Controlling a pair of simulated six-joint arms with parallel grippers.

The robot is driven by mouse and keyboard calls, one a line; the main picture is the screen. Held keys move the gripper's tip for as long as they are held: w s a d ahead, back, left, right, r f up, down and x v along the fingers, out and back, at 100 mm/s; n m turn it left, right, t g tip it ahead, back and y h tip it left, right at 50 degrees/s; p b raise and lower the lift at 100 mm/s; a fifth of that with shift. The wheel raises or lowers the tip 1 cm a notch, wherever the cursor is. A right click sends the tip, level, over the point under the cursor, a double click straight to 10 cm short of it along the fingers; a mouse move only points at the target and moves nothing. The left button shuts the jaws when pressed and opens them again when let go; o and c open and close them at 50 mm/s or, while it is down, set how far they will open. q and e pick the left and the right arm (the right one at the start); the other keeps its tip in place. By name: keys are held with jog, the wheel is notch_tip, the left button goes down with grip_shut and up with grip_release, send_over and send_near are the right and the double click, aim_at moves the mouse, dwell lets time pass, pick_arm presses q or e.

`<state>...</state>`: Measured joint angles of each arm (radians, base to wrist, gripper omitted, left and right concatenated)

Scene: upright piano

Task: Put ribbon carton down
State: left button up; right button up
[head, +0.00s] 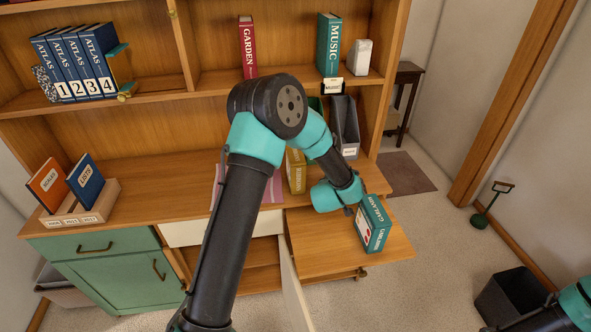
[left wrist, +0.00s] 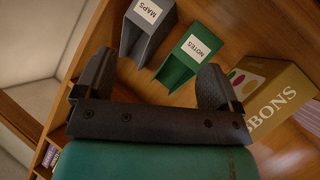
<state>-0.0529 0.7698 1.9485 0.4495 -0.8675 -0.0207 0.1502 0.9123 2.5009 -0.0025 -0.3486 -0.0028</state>
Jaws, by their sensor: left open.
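The ribbon carton (head: 297,172) is a mustard-yellow box standing on the desk top under the shelf, partly hidden by my left arm in the head view. In the left wrist view the carton (left wrist: 280,100) shows at the right, with coloured dots and the letters "BBONS". My left gripper (left wrist: 155,92) is open, with nothing between its fingers. The carton is outside the fingers, beyond the right one; I cannot tell whether they touch. In the head view my left wrist hides the fingers. My right arm shows only at the lower right corner, its gripper out of frame.
Behind the gripper stand a grey MAPS file (left wrist: 147,25) and a green NOTES file (left wrist: 186,60). A teal carton (head: 373,224) stands on the wooden board at right. An open white door (head: 293,290) juts out below. A dark bin (head: 512,296) stands on the floor.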

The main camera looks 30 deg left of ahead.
pick_arm(q)
jog(key=s+a+y, duration=0.2)
jog(key=s+y, duration=0.3)
jog(key=s, duration=0.3)
jog(key=y, duration=0.4)
send_near(299, 168)
jog(key=v, duration=0.4)
jog(key=shift+w+f, duration=0.15)
jog(key=shift+f, duration=0.05)
jog(key=shift+w, duration=0.1)
jog(key=x, duration=1.2)
jog(key=shift+a+r, duration=0.1)
jog(key=shift+r, duration=0.2)
jog(key=x, duration=0.5)
jog(key=shift+a+f, duration=0.15)
